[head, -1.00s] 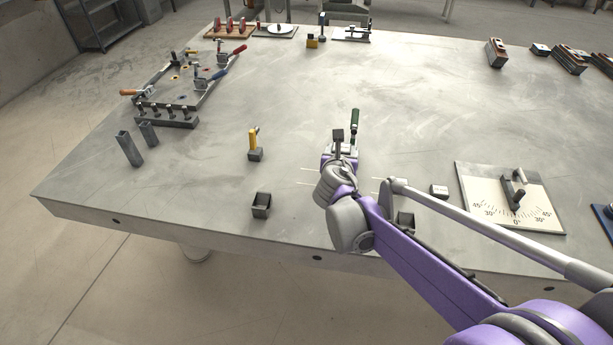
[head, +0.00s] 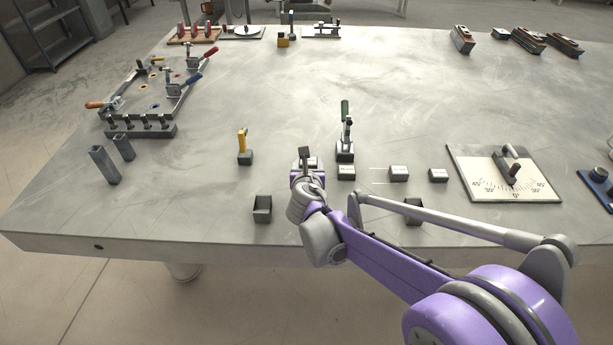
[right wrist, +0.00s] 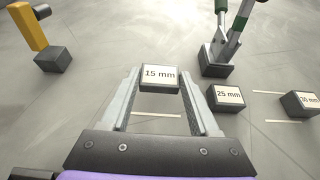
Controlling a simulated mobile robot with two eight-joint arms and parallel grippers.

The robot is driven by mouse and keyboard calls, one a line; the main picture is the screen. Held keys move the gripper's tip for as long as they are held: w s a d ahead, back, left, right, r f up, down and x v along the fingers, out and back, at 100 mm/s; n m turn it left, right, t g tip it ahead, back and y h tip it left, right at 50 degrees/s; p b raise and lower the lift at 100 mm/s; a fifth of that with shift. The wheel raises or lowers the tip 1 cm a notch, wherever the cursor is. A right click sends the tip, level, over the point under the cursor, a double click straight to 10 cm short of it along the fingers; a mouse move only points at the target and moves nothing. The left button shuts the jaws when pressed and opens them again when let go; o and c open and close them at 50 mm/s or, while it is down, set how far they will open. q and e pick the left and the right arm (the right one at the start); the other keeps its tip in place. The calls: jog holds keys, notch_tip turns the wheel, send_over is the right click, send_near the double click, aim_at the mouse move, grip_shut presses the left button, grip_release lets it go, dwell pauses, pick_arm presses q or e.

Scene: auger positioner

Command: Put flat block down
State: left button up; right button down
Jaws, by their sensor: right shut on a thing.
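A flat dark block labelled "15 mm" sits between the fingertips of my right gripper (right wrist: 160,86) in the right wrist view; the block (right wrist: 160,76) has its label facing up. The gripper is shut on it. In the head view my right gripper (head: 306,170) is low over the near part of the table, left of the row of labelled blocks. The gap between block and table cannot be told. A short white line on the table shows between the fingers. My left gripper is in no view.
The "25 mm" block (right wrist: 227,98) stands right of my gripper, with the "35 mm" block (right wrist: 301,103) further right.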

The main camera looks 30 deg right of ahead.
jog(key=shift+f+b, duration=0.5)
jog(key=shift+f, duration=1.45)
jog(key=shift+f, duration=0.1)
jog(key=shift+c, duration=0.6)
grip_release()
jog(key=shift+r, duration=0.25)
jog(key=p+v, duration=0.2)
jog(key=v, duration=1)
jog(key=shift+f, duration=0.15)
